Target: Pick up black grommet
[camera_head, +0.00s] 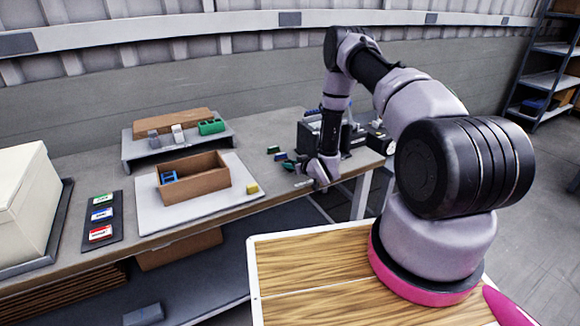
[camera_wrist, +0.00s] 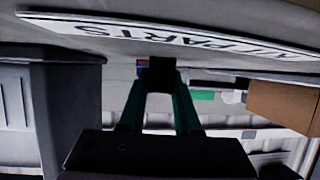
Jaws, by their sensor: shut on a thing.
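My gripper (camera_wrist: 161,88) shows in the wrist view with its two green fingers closing on a small black piece (camera_wrist: 162,72) at their tips. The piece looks like the black grommet; it is dark and its shape is hard to make out. The grommet is too small to make out in that view.
A wooden box (camera_head: 206,185) with a blue part inside sits on the white mat (camera_head: 160,219), with a yellow block (camera_head: 252,187) beside it. Green parts (camera_head: 274,150) lie near my arm. A grey raised shelf (camera_head: 136,150) stands behind. A black card strip (camera_head: 116,232) is at left.

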